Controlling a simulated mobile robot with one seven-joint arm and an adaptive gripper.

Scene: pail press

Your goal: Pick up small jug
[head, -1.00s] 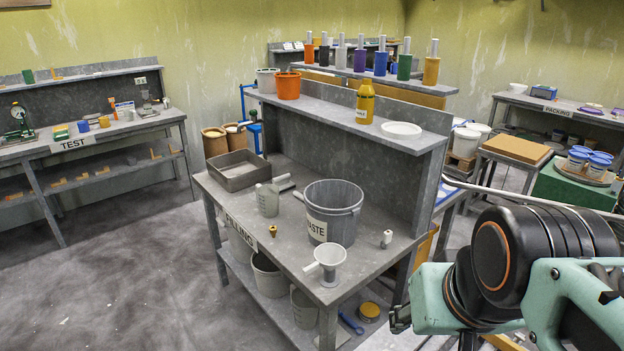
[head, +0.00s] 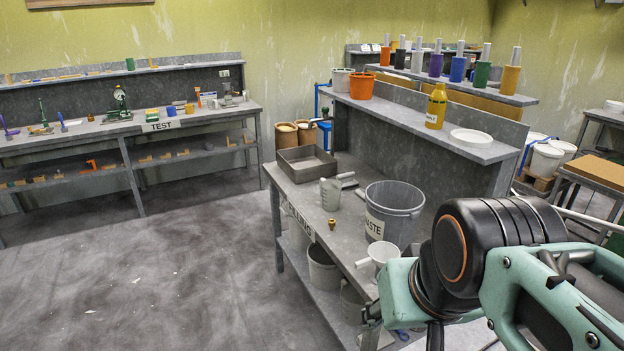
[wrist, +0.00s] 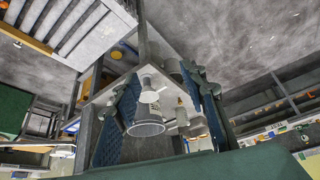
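A small grey translucent jug (head: 330,193) stands upright on the filling bench (head: 345,236) in the head view, between the grey tray and the waste pail. A pale shape in the wrist view (wrist: 182,116) may be this jug, but it is too small to be sure. My gripper (wrist: 160,108) shows in the wrist view with its two dark fingers wide apart and nothing held between them. The bench shows beyond the fingers, well away from them. In the head view my arm is at the lower right, short of the bench, and my fingers are mostly hidden.
The grey waste pail (head: 390,215), a white funnel (head: 378,257) and a small brass fitting (head: 332,224) stand near the jug. A grey tray (head: 306,164) lies behind it. Buckets sit on the lower shelf. The floor to the left, before the test bench (head: 190,118), is clear.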

